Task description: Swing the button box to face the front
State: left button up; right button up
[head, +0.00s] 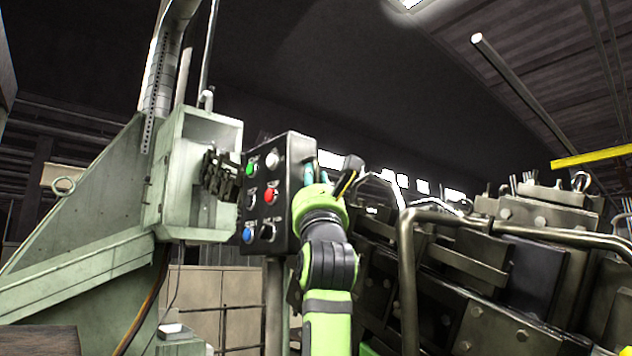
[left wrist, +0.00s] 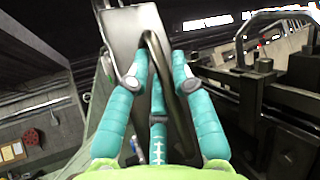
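The button box (head: 285,190) is a dark box near the middle of the head view, its panel of green, red, blue and other buttons turned towards the left. My left gripper (head: 316,172) is at its right side, partly hidden by the box and my green wrist. In the left wrist view, the teal fingers (left wrist: 160,72) stand apart on either side of a dark curved bar (left wrist: 158,50). A grey box-like face (left wrist: 122,28) lies just beyond the fingertips. I cannot tell whether the fingers touch the bar. My right gripper is not in view.
A pale green machine frame with an open housing (head: 195,180) stands left of the box. A dark jointed part (head: 220,174) lies between them. Heavy machinery with a bent pipe rail (head: 406,260) crowds the right side, close to my arm.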

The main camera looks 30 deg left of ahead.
pick_arm(q)
jog(key=v, duration=1.2)
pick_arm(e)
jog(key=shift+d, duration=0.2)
pick_arm(q)
jog(key=shift+a, duration=0.15)
